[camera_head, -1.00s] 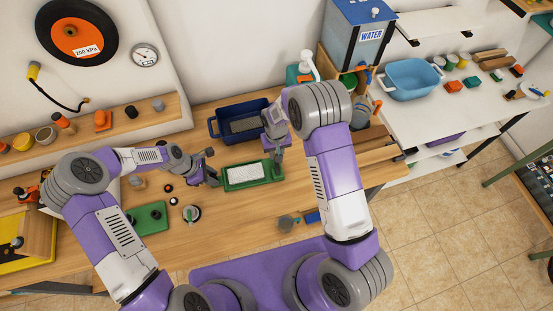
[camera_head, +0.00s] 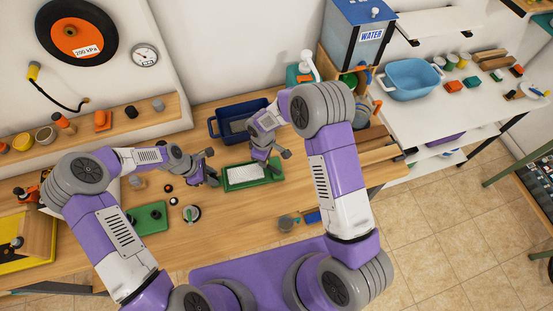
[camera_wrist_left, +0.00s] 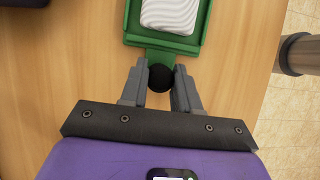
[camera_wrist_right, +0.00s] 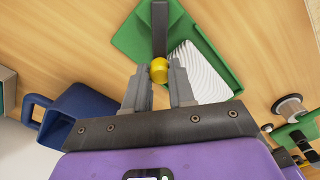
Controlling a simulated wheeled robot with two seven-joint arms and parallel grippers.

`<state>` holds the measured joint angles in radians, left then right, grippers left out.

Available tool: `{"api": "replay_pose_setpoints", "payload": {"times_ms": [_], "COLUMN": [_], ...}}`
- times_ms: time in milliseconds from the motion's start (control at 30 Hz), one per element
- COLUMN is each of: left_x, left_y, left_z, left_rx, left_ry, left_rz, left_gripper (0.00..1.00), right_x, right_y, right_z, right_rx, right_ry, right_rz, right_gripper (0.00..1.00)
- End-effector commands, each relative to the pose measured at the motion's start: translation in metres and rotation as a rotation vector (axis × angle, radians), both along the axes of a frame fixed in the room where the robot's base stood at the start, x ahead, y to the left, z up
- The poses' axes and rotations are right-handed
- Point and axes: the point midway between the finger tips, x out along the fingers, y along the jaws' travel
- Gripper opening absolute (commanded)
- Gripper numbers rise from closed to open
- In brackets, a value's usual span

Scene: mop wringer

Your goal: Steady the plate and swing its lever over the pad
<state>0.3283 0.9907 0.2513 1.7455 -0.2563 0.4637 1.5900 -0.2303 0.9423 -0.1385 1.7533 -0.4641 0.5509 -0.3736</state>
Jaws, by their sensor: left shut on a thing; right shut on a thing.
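The green plate (camera_head: 231,187) lies on the wooden bench with a white ribbed pad (camera_head: 245,174) in it. My left gripper (camera_head: 212,180) is at its left end, shut on the plate's round black knob (camera_wrist_left: 160,78). My right gripper (camera_head: 276,160) is at the plate's right end. In the right wrist view its jaws are shut on a yellow knob (camera_wrist_right: 159,70) at the end of the dark grey lever (camera_wrist_right: 159,30). There the lever runs over the plate's green end, beside the pad. The lever is mostly hidden in the head view.
A blue bin (camera_head: 222,122) stands just behind the plate. A grey and blue item (camera_head: 288,222) lies near the front edge. A water tank (camera_head: 357,40) stands at back right.

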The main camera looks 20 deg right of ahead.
Motion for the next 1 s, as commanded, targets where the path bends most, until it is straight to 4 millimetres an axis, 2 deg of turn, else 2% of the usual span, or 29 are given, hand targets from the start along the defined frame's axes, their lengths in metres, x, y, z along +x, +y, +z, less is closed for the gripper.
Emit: {"api": "replay_pose_setpoints", "payload": {"times_ms": [100,167,200,367,733,867,1000], "left_x": [-0.005,-0.005,-0.005,-0.005,-0.005,-0.005,-0.005], "left_y": [0.001,0.001,0.001,0.001,0.001,0.001,0.001], "left_z": [-0.005,-0.005,-0.005,-0.005,-0.005,-0.005,-0.005], "left_rx": [0.002,0.002,0.002,0.002,0.002,0.002,0.002], "left_ry": [0.012,0.012,0.012,0.013,0.013,0.013,0.013], "left_rz": [-0.003,-0.003,-0.003,-0.004,-0.004,-0.004,-0.004], "left_gripper": [0.0,0.0,0.0,0.0,0.0,0.0,0.0], "right_x": [-0.014,-0.019,-0.018,-0.017,-0.017,-0.016,-0.017], "right_y": [0.011,0.014,0.013,0.013,0.012,0.012,0.012], "right_z": [0.0,0.0,0.0,-0.001,0.005,0.023,0.054], "right_rx": [0.003,0.002,0.001,0.0,0.0,0.0,0.0], "right_ry": [0.002,0.001,0.0,0.0,-0.001,-0.004,-0.005], "right_rz": [0.288,0.396,0.396,0.389,0.384,0.382,0.384], "right_gripper": [0.0,0.0,0.29,0.53,0.54,0.54,0.54]}}
